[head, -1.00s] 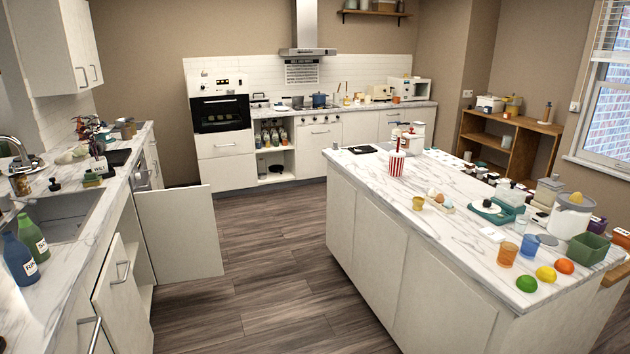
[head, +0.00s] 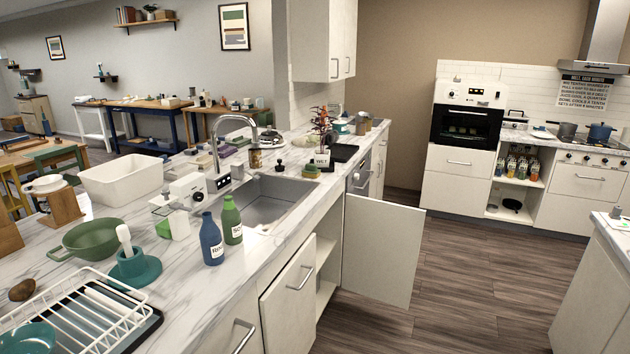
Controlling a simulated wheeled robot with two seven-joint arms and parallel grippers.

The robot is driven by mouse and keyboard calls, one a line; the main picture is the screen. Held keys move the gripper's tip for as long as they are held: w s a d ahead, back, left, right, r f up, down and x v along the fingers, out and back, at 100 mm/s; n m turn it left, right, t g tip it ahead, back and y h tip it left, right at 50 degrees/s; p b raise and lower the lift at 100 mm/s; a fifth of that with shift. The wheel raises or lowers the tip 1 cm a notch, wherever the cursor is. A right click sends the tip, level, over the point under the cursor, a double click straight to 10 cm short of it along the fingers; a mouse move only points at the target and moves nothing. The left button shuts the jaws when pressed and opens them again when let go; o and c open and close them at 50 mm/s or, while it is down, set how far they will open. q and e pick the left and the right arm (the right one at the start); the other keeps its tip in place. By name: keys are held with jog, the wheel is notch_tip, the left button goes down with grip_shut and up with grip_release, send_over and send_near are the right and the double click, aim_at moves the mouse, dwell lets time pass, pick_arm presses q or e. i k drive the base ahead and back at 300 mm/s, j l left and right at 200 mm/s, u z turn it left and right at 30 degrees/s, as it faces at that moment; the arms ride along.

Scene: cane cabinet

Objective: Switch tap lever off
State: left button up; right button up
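A chrome tap (head: 234,140) with a curved spout stands behind the grey sink (head: 250,198) in the marble counter, left of centre in the head view. Its spout arches to the right over the basin. The tap's lever is too small to make out clearly, so its position cannot be told. No water stream is clearly visible. Neither of my grippers is in view.
A blue bottle (head: 211,240) and a green bottle (head: 232,220) stand at the sink's near edge. A cabinet door (head: 382,250) below the counter is swung open into the aisle. The wooden floor (head: 470,275) to its right is clear. A dish rack (head: 85,315) sits at the near left.

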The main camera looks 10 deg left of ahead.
aim_at(256, 178)
jog(key=i+l+u, duration=1)
jog(key=l, duration=0.3)
jog(key=i+l, duration=0.4)
jog(key=i+l+u, duration=0.1)
jog(key=i+l, duration=0.25)
jog(key=l, duration=0.15)
jog(key=i+l, duration=0.4)
jog(key=i+l+u, duration=0.1)
jog(key=i+l, duration=0.25)
jog(key=l, duration=0.2)
jog(key=i+l, duration=0.35)
jog(key=l, duration=0.2)
jog(key=i+j+u, duration=0.05)
